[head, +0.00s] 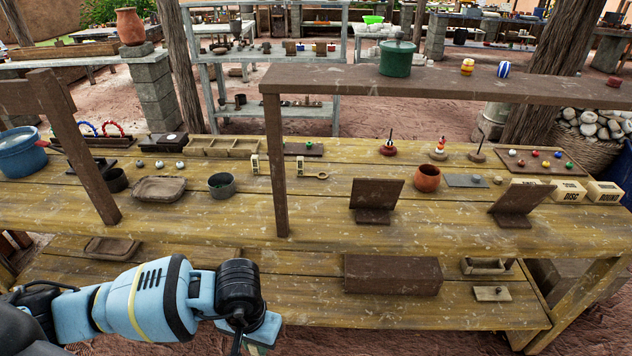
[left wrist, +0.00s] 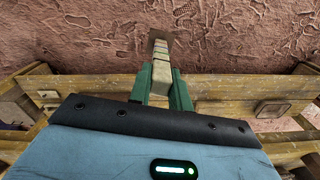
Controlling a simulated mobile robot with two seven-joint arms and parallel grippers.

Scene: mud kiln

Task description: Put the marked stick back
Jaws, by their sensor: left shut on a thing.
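My left arm comes in from the left in the head view, and its gripper (head: 250,335) hangs low in front of the wooden bench. In the left wrist view the two green fingers of this gripper (left wrist: 161,88) are shut on a pale stick (left wrist: 161,55). The stick has darker bands across it and a brown far end, and it points away from the gripper over the ground. The stick cannot be made out in the head view. My right gripper is not in view.
The wooden bench (head: 340,215) has an upper top crowded with bowls, blocks and boards, and a lower shelf (head: 310,290) with a brown box (head: 393,275). A raised dark shelf (head: 440,84) on posts stands over the bench. A post (head: 277,165) rises near its middle.

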